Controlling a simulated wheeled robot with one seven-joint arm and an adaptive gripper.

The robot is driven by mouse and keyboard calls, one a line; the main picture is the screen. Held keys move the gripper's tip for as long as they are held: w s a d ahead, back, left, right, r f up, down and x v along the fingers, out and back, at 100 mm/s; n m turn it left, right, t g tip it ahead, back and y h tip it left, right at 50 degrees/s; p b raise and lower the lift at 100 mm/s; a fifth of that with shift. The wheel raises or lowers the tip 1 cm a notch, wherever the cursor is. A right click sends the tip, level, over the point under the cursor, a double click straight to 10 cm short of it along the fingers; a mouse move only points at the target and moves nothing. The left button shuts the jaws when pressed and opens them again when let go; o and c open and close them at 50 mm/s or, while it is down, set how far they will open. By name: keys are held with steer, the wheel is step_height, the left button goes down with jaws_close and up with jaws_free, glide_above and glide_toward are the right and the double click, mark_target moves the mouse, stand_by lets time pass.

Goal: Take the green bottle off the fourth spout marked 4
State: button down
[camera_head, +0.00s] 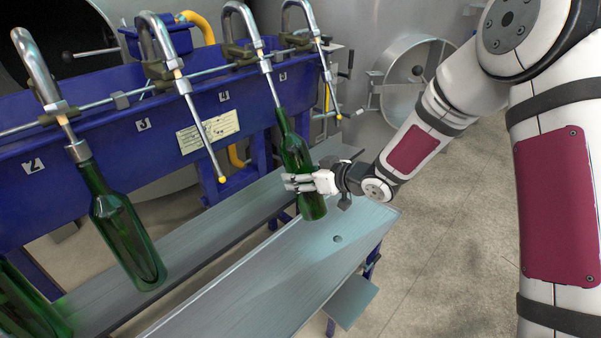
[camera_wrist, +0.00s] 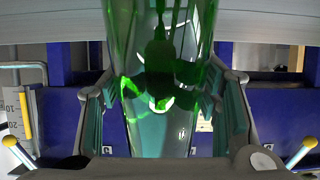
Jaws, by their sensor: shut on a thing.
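The green bottle (camera_head: 293,152) hangs tilted, with its neck around the lower end of the fourth spout (camera_head: 266,68), beside the label 4 (camera_head: 224,97). My gripper (camera_head: 297,183) is shut on the bottle's lower body from the right, above the grey bench. In the wrist view the green bottle (camera_wrist: 160,50) fills the middle between the two fingers (camera_wrist: 165,115). The spout's tip inside the neck is not clear.
Another green bottle (camera_head: 122,235) hangs on a spout at the left, and part of a further one (camera_head: 25,305) shows at the lower left. The neighbouring spouts (camera_head: 205,130) and (camera_head: 327,75) are bare with yellow tips. A grey bench (camera_head: 270,285) lies below; floor is clear right.

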mark_target(318, 215)
steer(key=shift+s+d+f+b, duration=0.65)
steer(key=shift+f+b, duration=0.65)
steer(key=shift+f, duration=0.55)
steer(key=shift+s+d+f+b, duration=0.4)
steer(key=shift+d+f+b, duration=0.3)
steer(key=shift+f+b, duration=0.9)
steer(key=shift+s+d+f+b, duration=0.65)
steer(key=shift+f+b, duration=0.3)
steer(key=shift+f, duration=1.2)
steer(key=shift+s+d+r, duration=0.1)
steer(key=shift+d+r, duration=0.15)
steer(key=shift+d, duration=0.1)
steer(key=f+p+v, duration=0.1)
steer(key=p+v, duration=0.1)
steer(key=v, duration=0.4)
steer(key=shift+s+d+p, duration=0.25)
steer(key=shift+d+p, duration=0.05)
steer(key=shift+p, duration=0.05)
steer(key=shift+d+r, duration=0.1)
